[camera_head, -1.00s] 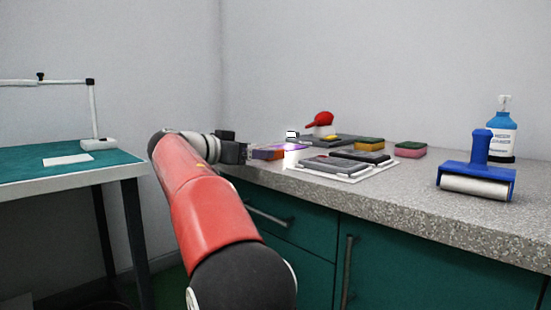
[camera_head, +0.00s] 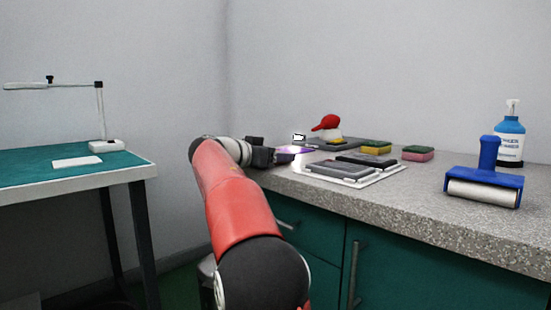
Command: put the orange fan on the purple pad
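My gripper (camera_head: 284,157) is at the far left end of the grey speckled counter, seen small and from behind. Whether the fingers are open or shut, or hold anything, does not show.
A white tray with dark grey slabs (camera_head: 340,170) lies right of the pad. Behind are a red-topped object (camera_head: 327,123) and sponges (camera_head: 418,153). A blue roller (camera_head: 485,180) and blue bottle (camera_head: 509,140) stand right. A green-topped table (camera_head: 30,165) is at left.

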